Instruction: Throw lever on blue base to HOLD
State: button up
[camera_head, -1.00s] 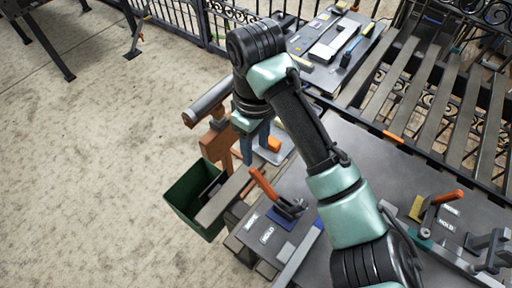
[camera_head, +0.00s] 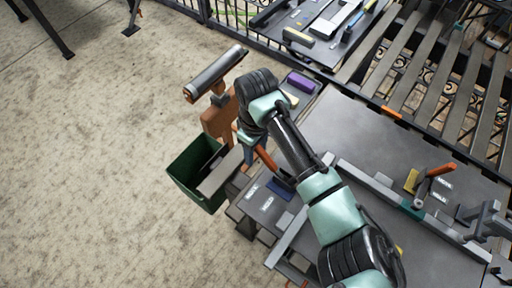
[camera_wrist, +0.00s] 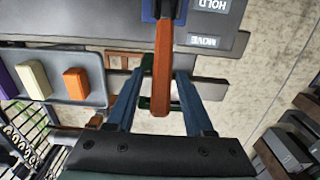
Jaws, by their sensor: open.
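The lever has an orange handle (camera_head: 265,158) and stands on a blue base (camera_head: 281,190) at the left end of the grey bench. It leans toward the MOVE label (camera_head: 251,192), away from the HOLD label (camera_head: 267,203). In the wrist view, the handle (camera_wrist: 162,75) runs between the two blue fingers of my open gripper (camera_wrist: 159,78), with a gap visible on each side. The blue base (camera_wrist: 148,10) is at the top edge there, beside the HOLD plate (camera_wrist: 210,5). In the head view, my arm partly hides the fingers and lever.
Another orange-handled lever (camera_head: 436,171) stands on a yellow base (camera_head: 411,181) at the right. A green bin (camera_head: 183,178) is left of the bench. A tray (camera_wrist: 62,88) holds a cream block (camera_wrist: 34,80) and an orange block (camera_wrist: 76,83).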

jog(key=shift+c, duration=0.3)
grip_shut()
jog(key=shift+r, duration=0.1)
dwell(1.0)
